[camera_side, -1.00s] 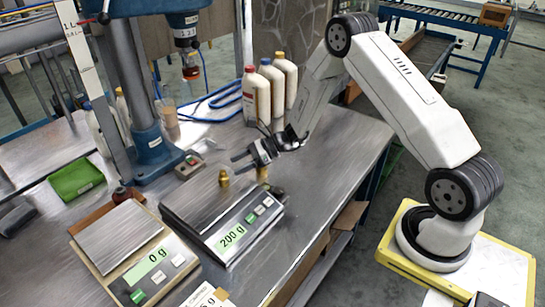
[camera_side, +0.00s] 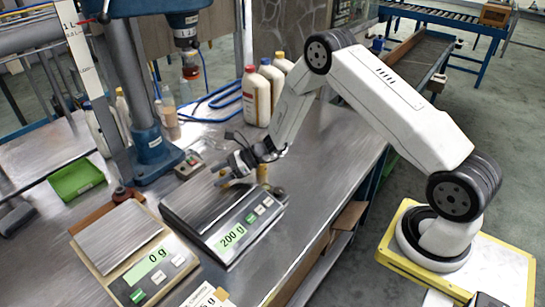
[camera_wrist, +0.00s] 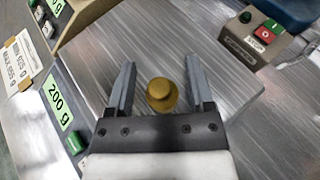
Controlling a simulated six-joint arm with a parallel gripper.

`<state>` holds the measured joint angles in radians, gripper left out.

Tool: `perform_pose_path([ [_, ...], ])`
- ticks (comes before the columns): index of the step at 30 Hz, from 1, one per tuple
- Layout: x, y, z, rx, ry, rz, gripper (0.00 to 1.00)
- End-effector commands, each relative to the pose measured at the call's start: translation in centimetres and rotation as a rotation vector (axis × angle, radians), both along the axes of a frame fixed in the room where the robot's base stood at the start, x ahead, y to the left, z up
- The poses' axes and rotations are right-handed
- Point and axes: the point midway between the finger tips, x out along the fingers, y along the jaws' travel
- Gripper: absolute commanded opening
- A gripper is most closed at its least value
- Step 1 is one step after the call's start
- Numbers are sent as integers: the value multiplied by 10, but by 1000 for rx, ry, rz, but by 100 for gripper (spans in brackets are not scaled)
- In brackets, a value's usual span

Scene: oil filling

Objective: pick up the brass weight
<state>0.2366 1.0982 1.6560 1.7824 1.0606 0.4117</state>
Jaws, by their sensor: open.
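The brass weight (camera_wrist: 161,95) stands on the steel plate of the scale that reads 200 g (camera_side: 232,236). In the wrist view it is seen from above, between the two fingers, with gaps on both sides. My gripper (camera_wrist: 160,66) is open around it.
A second scale (camera_side: 122,238) reading 0 g sits at the left front. A control box (camera_wrist: 262,38) with red and green buttons and a blue drill-like stand (camera_side: 150,150) are behind. Several bottles (camera_side: 256,98) stand at the back, and a green tray (camera_side: 77,180) lies at left.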

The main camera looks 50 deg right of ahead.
Motion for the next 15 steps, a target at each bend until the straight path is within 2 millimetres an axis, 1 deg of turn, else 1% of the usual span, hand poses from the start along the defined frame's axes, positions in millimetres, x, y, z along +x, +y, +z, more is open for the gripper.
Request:
perform_pose_path([
  [1, 2, 4, -2, 0, 1, 2, 68],
  [5, 6, 9, -4, 1, 0, 1, 68],
  [15, 6, 9, -4, 0, 0, 0, 68],
])
